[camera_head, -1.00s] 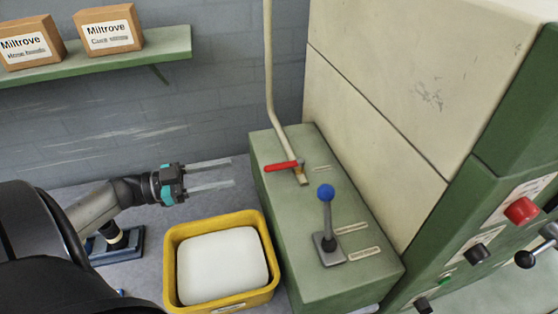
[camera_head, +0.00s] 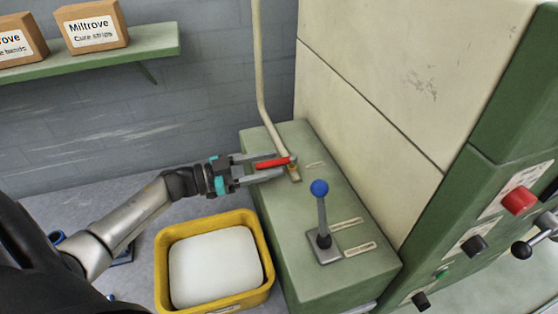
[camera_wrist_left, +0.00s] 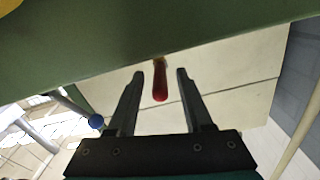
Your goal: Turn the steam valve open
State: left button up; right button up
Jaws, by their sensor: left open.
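The steam valve's red lever handle (camera_head: 273,162) sits on the pale pipe (camera_head: 262,75) where it meets the green cabinet top. The handle points left from the pipe. My left gripper (camera_head: 263,167) is open, with its two fingers reaching out on either side of the red handle in the head view. In the left wrist view the red handle (camera_wrist_left: 160,82) hangs between the open fingertips (camera_wrist_left: 160,76), with a gap on each side. My right gripper is in neither view.
A blue-knobbed lever (camera_head: 321,210) stands on the green cabinet (camera_head: 295,270) nearer the front. A yellow bin (camera_head: 165,275) with a white block stands left of the cabinet. A green panel (camera_head: 475,210) with knobs is at right.

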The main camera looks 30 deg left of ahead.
pick_arm(q)
jog(key=shift+x, duration=1.45)
grip_shut()
dwell(0.4)
